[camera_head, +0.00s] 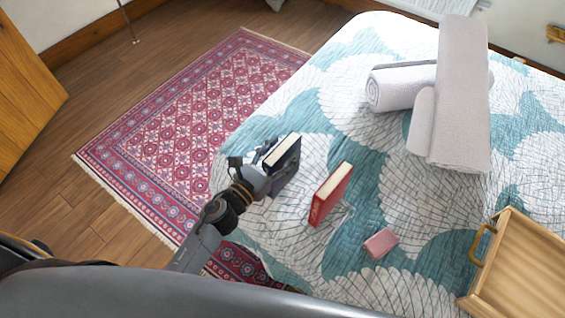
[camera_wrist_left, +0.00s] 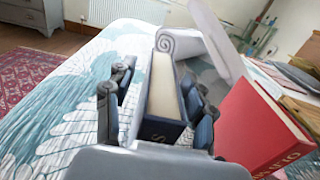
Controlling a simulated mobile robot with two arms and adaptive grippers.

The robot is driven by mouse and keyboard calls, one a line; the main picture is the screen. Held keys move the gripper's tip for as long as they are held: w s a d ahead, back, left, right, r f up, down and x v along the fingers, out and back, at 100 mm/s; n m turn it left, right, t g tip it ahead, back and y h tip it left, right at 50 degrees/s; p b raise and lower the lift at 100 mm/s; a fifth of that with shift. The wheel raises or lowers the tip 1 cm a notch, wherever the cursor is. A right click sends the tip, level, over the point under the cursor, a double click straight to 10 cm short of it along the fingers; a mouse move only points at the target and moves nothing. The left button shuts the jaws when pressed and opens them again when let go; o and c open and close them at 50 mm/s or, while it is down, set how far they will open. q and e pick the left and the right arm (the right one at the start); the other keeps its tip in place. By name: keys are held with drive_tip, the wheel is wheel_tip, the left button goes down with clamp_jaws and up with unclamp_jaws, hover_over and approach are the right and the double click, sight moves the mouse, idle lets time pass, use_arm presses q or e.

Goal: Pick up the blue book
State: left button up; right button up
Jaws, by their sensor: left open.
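The dark blue book (camera_head: 286,158) stands upright on the bed near its left edge, with its cream page edges facing up. It also shows in the left wrist view (camera_wrist_left: 160,131). My left gripper (camera_head: 262,168) is at the book in the head view. In the left wrist view my left gripper (camera_wrist_left: 158,110) is open, with one finger on each side of the book. A gap shows between the left finger and the book; the right fingers are close to its other side. The near finger and wrist hide part of the book in the head view. My right gripper is not in view.
A red book (camera_head: 331,192) stands just right of the blue one, close to my right-hand fingers. A small pink box (camera_head: 381,243) lies nearer. Rolled towels (camera_head: 455,100) lie farther back. A wooden tray (camera_head: 518,262) is at the right. A patterned rug (camera_head: 190,130) covers the floor left.

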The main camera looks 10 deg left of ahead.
use_arm(q)
drive_tip(key=shift+w+d, duration=0.15)
drive_tip(key=shift+w, duration=0.05)
drive_tip(key=shift+r, duration=0.1)
clamp_jaws()
